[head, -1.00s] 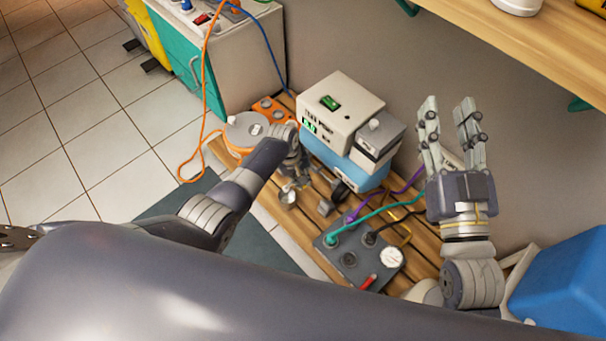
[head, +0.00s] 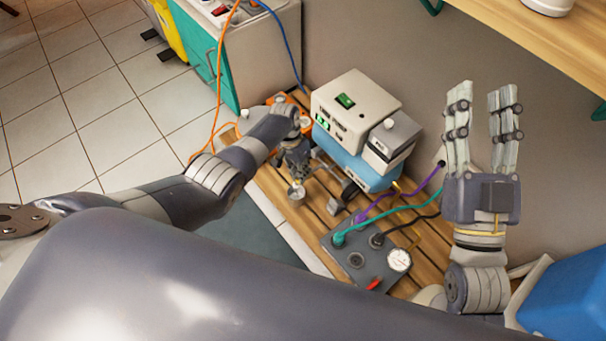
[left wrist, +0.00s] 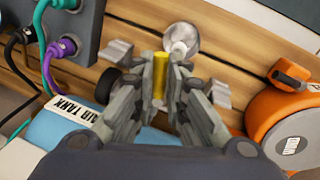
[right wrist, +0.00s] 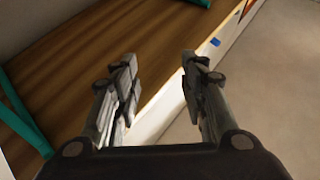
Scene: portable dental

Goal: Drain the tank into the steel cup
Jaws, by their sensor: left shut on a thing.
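The blue tank (head: 362,174) sits on the slatted wooden bench under a beige box. In the left wrist view its blue side (left wrist: 50,128) carries an "AIR TANK" label. The small round steel cup (head: 297,193) is on the bench in front of the tank; it also shows in the left wrist view (left wrist: 183,36), just beyond my fingertips. My left gripper (head: 294,160) points down beside the tank, shut on a slim yellow handle (left wrist: 160,75). The handle's lower end is hidden by the fingers. My right gripper (head: 482,135) is raised, open and empty.
A grey panel (head: 367,262) with hoses and a gauge sits on the bench's near part. An orange round unit (left wrist: 290,125) is beside my left gripper. A blue bin (head: 570,295) stands at the right, and a wooden shelf (head: 535,40) overhangs the back.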

